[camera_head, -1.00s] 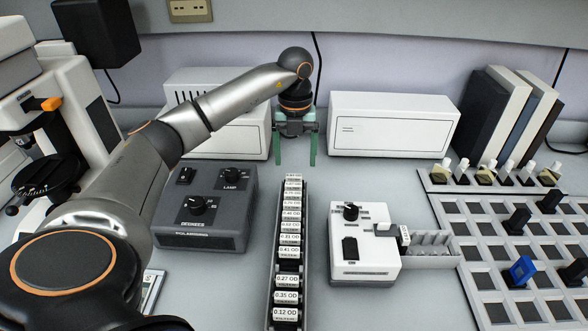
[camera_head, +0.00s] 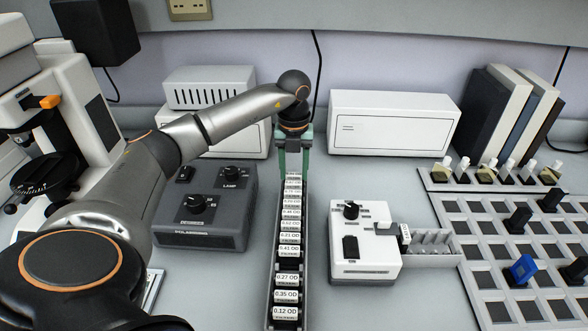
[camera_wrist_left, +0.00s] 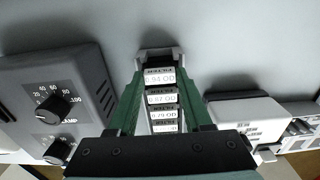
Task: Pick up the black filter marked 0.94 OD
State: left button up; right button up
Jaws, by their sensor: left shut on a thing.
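The black filter marked 0.94 OD (camera_wrist_left: 159,77) is the farthest in the long narrow rack (camera_head: 271,290); its white label reads clearly in the left wrist view. In the head view it is at the rack's far end, too small to read. My left gripper (camera_head: 294,165) points down over that far end. Its green fingers are on either side of the filter, shut on it. The filter still sits in line with the others in the rack. My right gripper is not in view.
More labelled filters (camera_head: 287,296) fill the rack towards me, with an empty gap before 0.27 OD. A grey lamp control box (camera_head: 215,215) stands left, a white knob box (camera_head: 365,250) right. White cases (camera_head: 395,122) stand behind.

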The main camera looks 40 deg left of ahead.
pick_arm(q)
grip_shut()
jog(key=shift+r, duration=0.1)
